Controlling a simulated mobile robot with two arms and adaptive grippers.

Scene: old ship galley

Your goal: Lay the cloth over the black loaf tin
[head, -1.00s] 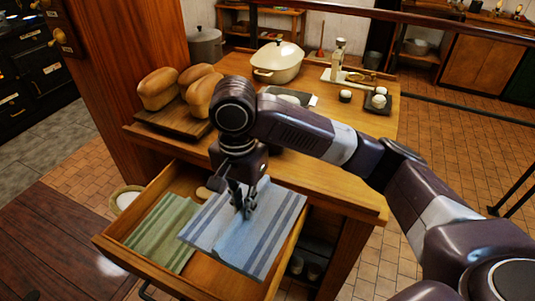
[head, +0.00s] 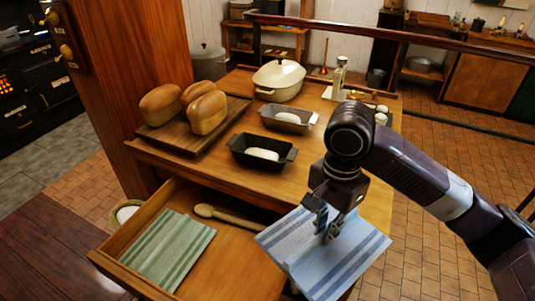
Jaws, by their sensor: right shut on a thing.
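The blue striped cloth (head: 318,254) hangs flat from my right gripper (head: 331,226), which is shut on it. The gripper holds it in front of the table's front right part, beside the open drawer. The black loaf tin (head: 262,152) stands on the table, up and left of the gripper, uncovered, with pale dough in it. A second, grey loaf tin (head: 290,119) with dough stands behind it. My left gripper is not in view.
The open drawer (head: 113,247) holds a green striped cloth (head: 168,249) and a wooden spoon (head: 240,219). Several loaves stand on a board (head: 172,135) left of the black tin. A cream lidded pot (head: 278,81) and a bottle (head: 339,76) stand farther back.

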